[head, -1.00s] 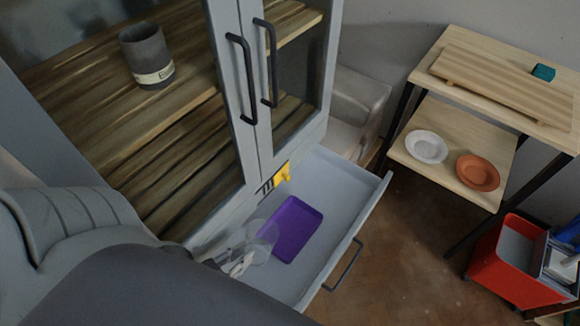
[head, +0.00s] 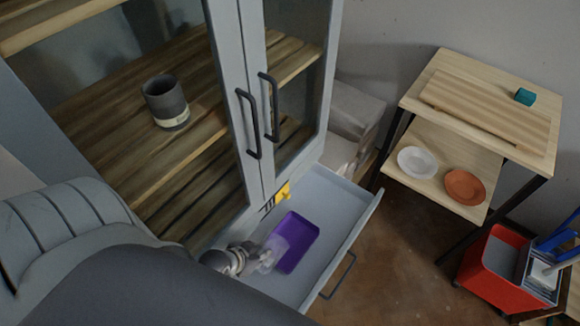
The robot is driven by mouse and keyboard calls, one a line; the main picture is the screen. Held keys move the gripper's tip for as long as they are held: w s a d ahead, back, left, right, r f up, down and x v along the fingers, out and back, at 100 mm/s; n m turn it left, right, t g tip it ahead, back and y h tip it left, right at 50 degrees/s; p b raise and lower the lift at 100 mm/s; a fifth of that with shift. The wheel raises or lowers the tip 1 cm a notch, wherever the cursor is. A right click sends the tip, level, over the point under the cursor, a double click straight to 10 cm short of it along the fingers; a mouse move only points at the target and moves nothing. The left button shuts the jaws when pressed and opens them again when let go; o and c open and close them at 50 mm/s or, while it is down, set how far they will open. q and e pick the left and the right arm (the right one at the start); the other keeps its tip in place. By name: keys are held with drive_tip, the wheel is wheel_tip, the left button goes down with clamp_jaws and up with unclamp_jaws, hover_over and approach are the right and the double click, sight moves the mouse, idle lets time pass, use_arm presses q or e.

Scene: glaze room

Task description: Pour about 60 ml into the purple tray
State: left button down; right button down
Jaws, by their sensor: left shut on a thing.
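The purple tray (head: 302,243) lies flat in the open drawer (head: 335,225) of the grey cabinet. My left gripper (head: 250,263) is over the near left part of the drawer, left of the tray. It is shut on a clear see-through container (head: 270,250), which looks tilted toward the tray and overlaps its left edge in the picture. The container is faint, and I cannot tell how much it holds or whether anything is flowing out. No liquid shows in the visible part of the tray. My right gripper is not in view.
A dark labelled cup (head: 165,100) stands on a wooden shelf behind the cabinet's glass door. A yellow item (head: 283,192) is at the cabinet front above the drawer. A side shelf holds a white plate (head: 417,162) and an orange plate (head: 464,187). A red bin (head: 490,270) stands at right.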

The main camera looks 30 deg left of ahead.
sight(269, 243)
use_arm(q)
drive_tip(key=shift+w+d+r+g+p, duration=0.1)
drive_tip(key=shift+w+g+p, duration=0.4)
drive_tip(key=shift+g, duration=0.2)
drive_tip(key=shift+w+g, duration=0.3)
drive_tip(key=shift+g, duration=0.1)
drive_tip(key=shift+w+d+g, duration=0.15)
drive_tip(key=shift+w+g, duration=0.25)
drive_tip(key=shift+w, duration=0.15)
idle(0.8)
drive_tip(key=shift+w+r+g+y+p, duration=0.1)
drive_tip(key=shift+w+g+y+p, duration=0.2)
drive_tip(key=shift+w+p, duration=0.25)
idle(0.3)
drive_tip(key=shift+w+d+r+p, duration=0.1)
drive_tip(key=shift+w+p, duration=0.2)
drive_tip(key=shift+g, duration=0.3)
